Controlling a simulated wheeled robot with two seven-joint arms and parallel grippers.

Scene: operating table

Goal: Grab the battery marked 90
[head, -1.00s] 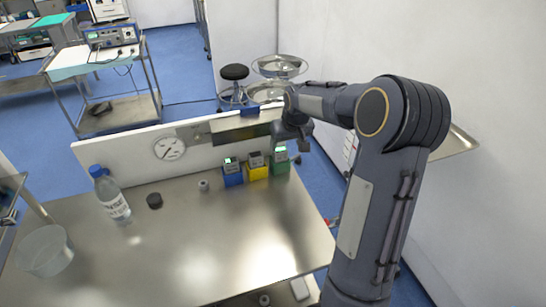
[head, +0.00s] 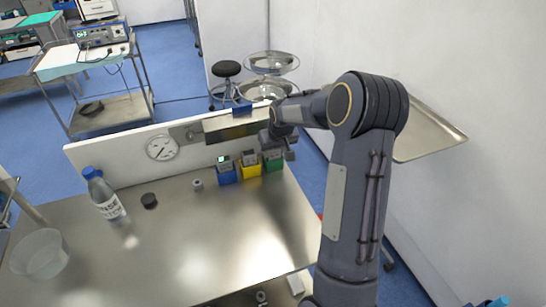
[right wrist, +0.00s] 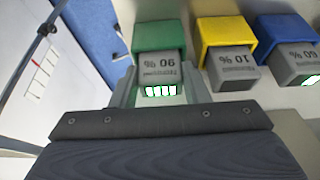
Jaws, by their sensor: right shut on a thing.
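The grey battery marked 90 % (right wrist: 159,70) shows in the right wrist view, with a lit green-and-white bar display at its near end. It sits in the green holder (right wrist: 160,34), which is the rightmost of three holders in the head view (head: 273,165). My right gripper (right wrist: 160,86) is shut on this battery, one finger on each side. In the head view my right gripper (head: 279,151) is over the green holder and hides the battery. My left gripper is not in view.
A battery marked 10 % (right wrist: 234,66) sits in the yellow holder (right wrist: 222,30), beside the green one. A battery marked 60 % (right wrist: 296,66) sits in the blue holder (right wrist: 283,32). A bottle (head: 104,196), black cap (head: 149,200) and clear bowl (head: 40,255) stand left on the metal table (head: 180,245).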

